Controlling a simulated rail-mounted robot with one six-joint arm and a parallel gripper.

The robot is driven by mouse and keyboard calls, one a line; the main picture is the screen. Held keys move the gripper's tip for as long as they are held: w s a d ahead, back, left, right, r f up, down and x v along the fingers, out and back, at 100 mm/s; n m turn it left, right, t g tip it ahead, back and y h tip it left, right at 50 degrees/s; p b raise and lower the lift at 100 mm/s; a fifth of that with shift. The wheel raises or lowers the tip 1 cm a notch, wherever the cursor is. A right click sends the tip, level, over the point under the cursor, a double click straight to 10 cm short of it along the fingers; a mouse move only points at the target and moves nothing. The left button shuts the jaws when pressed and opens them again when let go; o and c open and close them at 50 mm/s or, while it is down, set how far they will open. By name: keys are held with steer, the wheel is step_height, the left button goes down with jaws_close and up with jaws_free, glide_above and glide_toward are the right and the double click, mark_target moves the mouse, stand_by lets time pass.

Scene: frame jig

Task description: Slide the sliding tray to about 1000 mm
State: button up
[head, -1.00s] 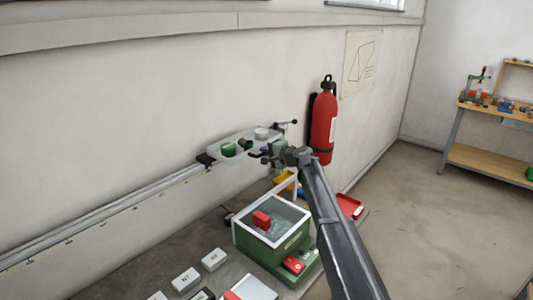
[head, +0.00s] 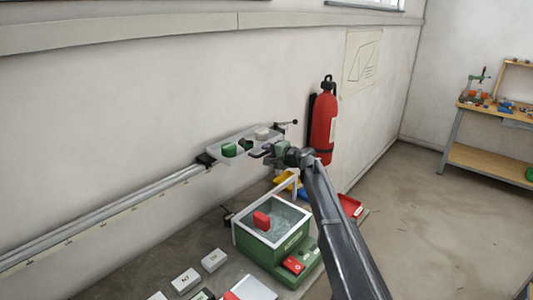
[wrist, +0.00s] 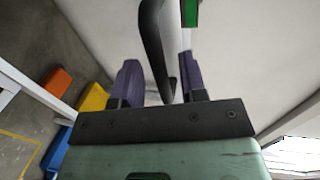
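The sliding tray (head: 226,160) is a pale, shallow tray at the right end of the long wall rail (head: 120,207), holding green pieces and a whitish round piece. Its white edge shows at the top of the wrist view (wrist: 184,50). My gripper (head: 266,150) is at the tray's near right side. In the wrist view my gripper (wrist: 158,80) has its two purple fingers apart. A dark curved handle (wrist: 152,40) reaches down between them, with gaps visible on both sides. Contact with the handle cannot be confirmed.
Below stand a green machine with a clear-topped box (head: 270,222), white labelled boxes (head: 186,281), and yellow and red bins (head: 350,206). A red fire extinguisher (head: 323,125) hangs on the wall to the right. The rail left of the tray is clear.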

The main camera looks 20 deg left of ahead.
steer(key=p+v, duration=0.1)
steer(key=v, duration=0.9)
steer(key=shift+p, duration=0.4)
steer(key=s+d+f+n+g+h, duration=0.25)
steer(key=s+d+f, duration=0.25)
steer(key=s, duration=0.4)
steer(key=s+d+f+n+g+h, duration=0.2)
steer(key=s+d+f+n+h, duration=0.15)
steer(key=s+d, duration=0.35)
steer(key=s+d+f+g+h, duration=0.1)
steer(key=s+d+h, duration=0.3)
steer(key=s+d, duration=0.7)
steer(key=s+d+f+m+g+h, duration=0.1)
steer(key=s+d+f+h, duration=0.3)
steer(key=s+d, duration=0.7)
steer(key=shift+d+f, duration=0.3)
steer(key=shift+d, duration=0.5)
